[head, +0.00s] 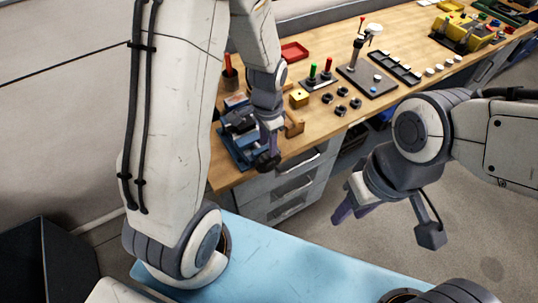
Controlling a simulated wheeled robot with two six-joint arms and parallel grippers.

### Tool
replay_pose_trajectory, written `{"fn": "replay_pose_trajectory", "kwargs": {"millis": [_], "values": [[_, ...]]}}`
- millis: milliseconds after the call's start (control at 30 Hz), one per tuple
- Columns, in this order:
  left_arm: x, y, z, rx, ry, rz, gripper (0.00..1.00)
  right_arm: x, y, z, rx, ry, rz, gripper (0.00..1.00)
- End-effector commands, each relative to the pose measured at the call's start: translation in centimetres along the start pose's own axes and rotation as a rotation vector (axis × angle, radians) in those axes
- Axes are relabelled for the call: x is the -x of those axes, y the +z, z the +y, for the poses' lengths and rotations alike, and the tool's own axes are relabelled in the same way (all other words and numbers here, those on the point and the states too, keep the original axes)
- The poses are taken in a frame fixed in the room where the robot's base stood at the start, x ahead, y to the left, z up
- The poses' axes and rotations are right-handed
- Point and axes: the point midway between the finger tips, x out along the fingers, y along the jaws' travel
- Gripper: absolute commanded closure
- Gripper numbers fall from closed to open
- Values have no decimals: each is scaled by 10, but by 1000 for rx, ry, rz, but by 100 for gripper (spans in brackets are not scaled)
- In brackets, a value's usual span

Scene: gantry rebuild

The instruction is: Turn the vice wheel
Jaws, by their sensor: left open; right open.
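The blue vice (230,146) is fixed at the near left end of the wooden workbench. Its black wheel (266,162) sticks out at the bench's front edge. My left gripper (269,142) comes down from above, with its fingers just over or at the wheel. It partly hides the vice, and I cannot tell whether the fingers touch the wheel. My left gripper is open. My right gripper (352,208) is open and empty, out over the floor in front of the bench drawers.
The wooden workbench (325,68) bears a red tray (292,52), a yellow block (298,97), several black rings, a dark stand plate (368,82) and a slotted black tray (398,69). Grey drawers (290,188) are below. The floor around my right gripper is clear.

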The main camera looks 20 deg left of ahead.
Motion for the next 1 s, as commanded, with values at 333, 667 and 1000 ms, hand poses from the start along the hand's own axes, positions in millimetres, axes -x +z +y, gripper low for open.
{"fn": "replay_pose_trajectory", "kwargs": {"millis": [333,667,1000], "values": [[-57,1,1,2,3,-4,57,10,-1,-1,2,0,0,57],[-73,1,0,3,0,0,57,12,-1,-1,3,0,0,57],[-73,1,0,3,0,0,100,12,-1,-1,2,0,0,57]]}}
